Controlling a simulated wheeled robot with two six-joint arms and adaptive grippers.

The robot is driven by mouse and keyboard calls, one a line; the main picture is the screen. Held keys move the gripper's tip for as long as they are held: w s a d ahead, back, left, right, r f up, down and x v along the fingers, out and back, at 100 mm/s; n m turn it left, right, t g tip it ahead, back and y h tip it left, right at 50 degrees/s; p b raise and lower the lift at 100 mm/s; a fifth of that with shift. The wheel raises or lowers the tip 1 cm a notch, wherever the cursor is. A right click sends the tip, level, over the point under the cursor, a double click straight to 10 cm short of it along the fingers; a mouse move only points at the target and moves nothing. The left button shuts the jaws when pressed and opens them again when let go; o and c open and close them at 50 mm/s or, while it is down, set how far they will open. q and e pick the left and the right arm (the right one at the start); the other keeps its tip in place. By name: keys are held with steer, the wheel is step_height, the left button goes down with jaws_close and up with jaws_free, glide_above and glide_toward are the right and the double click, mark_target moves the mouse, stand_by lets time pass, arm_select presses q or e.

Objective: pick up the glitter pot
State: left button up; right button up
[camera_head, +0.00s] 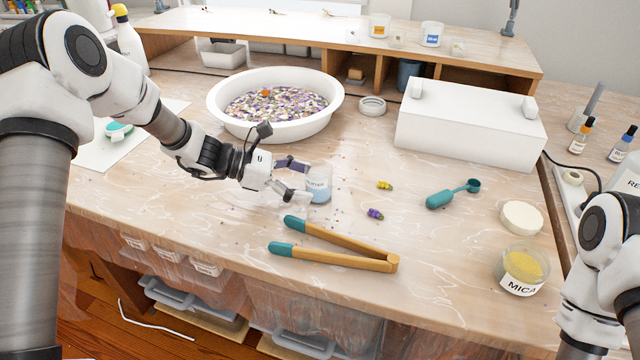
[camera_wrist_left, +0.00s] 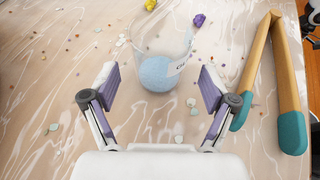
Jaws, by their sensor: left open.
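The glitter pot (camera_head: 319,187) is a small clear pot with pale blue glitter and a label, upright on the table near the middle. My left gripper (camera_head: 299,181) is open and low over the table, just left of the pot with its fingers towards it. In the left wrist view the pot (camera_wrist_left: 158,72) shows ahead, centred between the open fingertips (camera_wrist_left: 159,76), with a gap on each side. I cannot tell how far its near side reaches between them. My right arm shows at the right edge, but its gripper is out of view.
Wooden tongs (camera_head: 345,250) with teal tips lie in front of the pot. A yellow piece (camera_head: 384,185) and a purple piece (camera_head: 375,213) lie to its right. A white basin (camera_head: 222,100) of coloured chips stands behind. A MICA pot (camera_head: 522,270) and teal scoop (camera_head: 440,199) are farther right.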

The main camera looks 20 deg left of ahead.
mark_target(316, 185)
arm_select(q)
steer(key=x, duration=0.3)
steer(key=shift+a+f, duration=0.1)
steer(key=c, duration=1.2)
steer(key=shift+c, duration=0.2)
